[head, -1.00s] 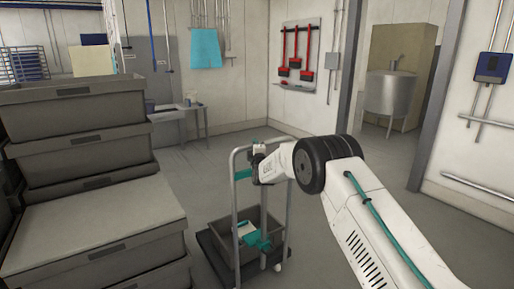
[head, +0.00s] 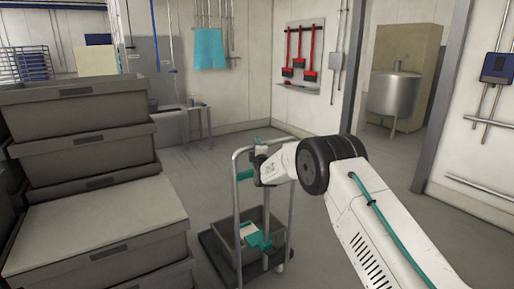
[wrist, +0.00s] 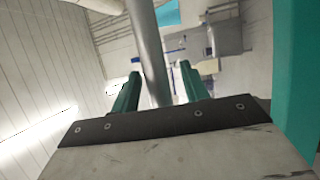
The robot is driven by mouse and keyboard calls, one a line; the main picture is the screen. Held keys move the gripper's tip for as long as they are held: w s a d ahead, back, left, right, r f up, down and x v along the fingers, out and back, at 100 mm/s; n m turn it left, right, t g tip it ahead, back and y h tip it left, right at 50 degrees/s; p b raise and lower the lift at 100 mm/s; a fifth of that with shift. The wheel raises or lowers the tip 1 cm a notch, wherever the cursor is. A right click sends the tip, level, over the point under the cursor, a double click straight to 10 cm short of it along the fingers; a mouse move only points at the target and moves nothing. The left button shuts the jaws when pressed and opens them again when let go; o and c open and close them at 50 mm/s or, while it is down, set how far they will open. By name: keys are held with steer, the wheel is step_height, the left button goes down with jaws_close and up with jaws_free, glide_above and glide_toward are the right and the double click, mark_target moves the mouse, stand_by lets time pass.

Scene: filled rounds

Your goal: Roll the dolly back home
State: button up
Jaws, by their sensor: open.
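The dolly (head: 205,238) stands low in the middle of the head view, with a dark flat deck and an upright grey tube handle (head: 237,205). My gripper (head: 258,158) is at the top of this handle; the arm hides part of it. In the wrist view my gripper (wrist: 160,72) has its two teal fingers apart, one on each side of a grey tube (wrist: 148,45). A gap shows beside the tube, and I cannot tell whether either finger touches it. A grey crate (head: 276,228) with a teal and white item sits on the deck.
Large grey lidded crates (head: 95,225) are stacked close on the left. A steel vat (head: 395,95) stands beyond the doorway post (head: 355,65). Red tools (head: 310,60) hang on the back wall. The floor behind and right of the dolly is clear.

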steer(key=s+f, duration=0.1)
steer(key=s, duration=0.6)
steer(key=shift+d, duration=0.4)
steer(key=shift+f, duration=0.1)
